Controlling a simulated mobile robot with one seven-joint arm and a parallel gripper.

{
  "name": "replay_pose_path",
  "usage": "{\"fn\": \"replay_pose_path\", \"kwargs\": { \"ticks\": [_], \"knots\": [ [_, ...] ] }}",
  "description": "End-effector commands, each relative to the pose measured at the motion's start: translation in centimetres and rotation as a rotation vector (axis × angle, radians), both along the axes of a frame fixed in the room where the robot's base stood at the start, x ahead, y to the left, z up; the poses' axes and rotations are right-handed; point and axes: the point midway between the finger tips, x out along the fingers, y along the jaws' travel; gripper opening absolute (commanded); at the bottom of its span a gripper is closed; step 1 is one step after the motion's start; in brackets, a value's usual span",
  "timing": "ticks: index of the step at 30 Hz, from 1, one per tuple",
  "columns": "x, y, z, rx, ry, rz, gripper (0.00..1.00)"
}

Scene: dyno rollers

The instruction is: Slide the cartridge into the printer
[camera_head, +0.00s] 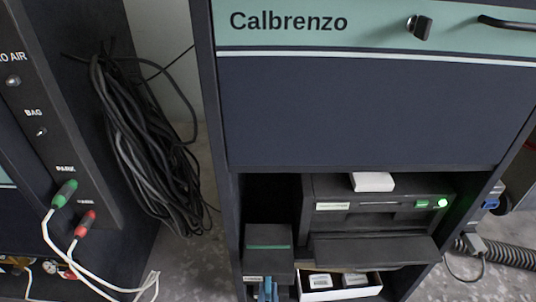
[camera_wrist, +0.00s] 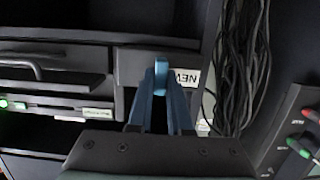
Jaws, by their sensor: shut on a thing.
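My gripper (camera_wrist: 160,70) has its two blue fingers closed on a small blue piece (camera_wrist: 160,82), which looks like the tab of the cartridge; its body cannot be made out. In the head view my gripper (camera_head: 268,289) is low in the picture, in front of a dark holder (camera_head: 268,264) with a green stripe. A label reading NEW (camera_wrist: 187,78) shows upside down beside the fingers in the wrist view. The dark printer (camera_head: 330,194) stands to the right of the holder, its green light (camera_head: 443,203) lit and a flap (camera_head: 375,249) jutting out below its front.
An open box (camera_head: 342,293) with white-labelled items sits below the flap. A white block (camera_head: 372,181) lies on the printer. The cabinet (camera_head: 370,110) closes in above and at the sides. Black cables (camera_head: 150,150) hang at left, beside a panel with green and red plugs (camera_head: 65,193).

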Motion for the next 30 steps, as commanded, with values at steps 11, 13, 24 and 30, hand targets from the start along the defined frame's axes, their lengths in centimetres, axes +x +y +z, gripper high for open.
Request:
{"fn": "replay_pose_path", "kwargs": {
  "ticks": [11,13,24,30],
  "knots": [
    [-2.6,0.0,0.4,0.000,-0.006,0.001,0.00],
    [-3.0,0.0,0.4,0.000,-0.006,0.001,0.00],
    [-5.5,0.0,0.4,0.000,-0.007,0.000,0.00],
    [-6.9,0.0,0.4,0.000,-0.007,0.000,0.00]
  ]
}}
